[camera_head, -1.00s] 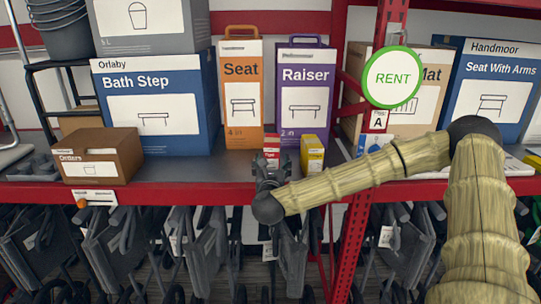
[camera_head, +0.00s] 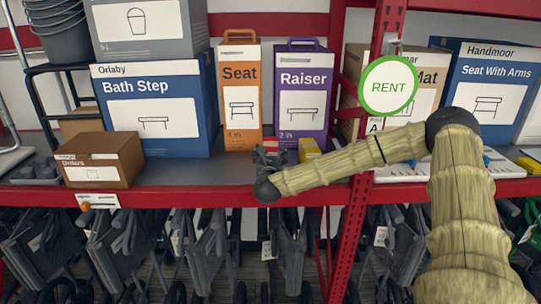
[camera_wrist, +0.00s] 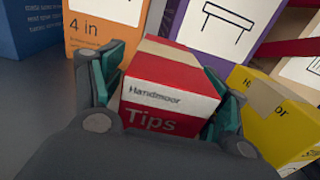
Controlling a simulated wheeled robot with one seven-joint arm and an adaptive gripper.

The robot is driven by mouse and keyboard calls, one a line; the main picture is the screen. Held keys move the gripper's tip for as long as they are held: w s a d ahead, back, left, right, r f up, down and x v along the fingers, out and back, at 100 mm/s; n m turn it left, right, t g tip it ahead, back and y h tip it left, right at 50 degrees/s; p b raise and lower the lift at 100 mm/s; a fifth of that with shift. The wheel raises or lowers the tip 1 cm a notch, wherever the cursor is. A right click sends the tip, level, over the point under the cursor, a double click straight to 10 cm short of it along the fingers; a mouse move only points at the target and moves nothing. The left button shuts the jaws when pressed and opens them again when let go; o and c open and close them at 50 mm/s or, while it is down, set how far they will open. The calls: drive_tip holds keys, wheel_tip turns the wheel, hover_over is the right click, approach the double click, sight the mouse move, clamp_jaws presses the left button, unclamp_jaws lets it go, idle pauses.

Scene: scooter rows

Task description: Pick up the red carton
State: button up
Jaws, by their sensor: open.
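The red carton (camera_wrist: 168,92), labelled "Handmoor Tips", stands on the grey shelf in front of the orange and purple boxes. In the wrist view it sits between the two teal-padded fingers of my gripper (camera_wrist: 165,98), with one finger on each side. I cannot tell whether the fingers touch it. In the head view my gripper (camera_head: 268,162) reaches low over the shelf and hides most of the red carton; a bit of red (camera_head: 271,143) shows above it. My gripper is open.
A yellow carton (camera_wrist: 275,120) stands close on the right of the red one; it also shows in the head view (camera_head: 309,149). Behind are the orange Seat box (camera_head: 240,95) and purple Raiser box (camera_head: 303,95). A brown box (camera_head: 98,160) is at left, with bare shelf between.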

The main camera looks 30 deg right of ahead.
drive_tip(key=shift+w+d, duration=0.35)
drive_tip(key=shift+w, duration=0.05)
drive_tip(key=c, duration=1.1)
drive_tip(key=shift+r, duration=0.1)
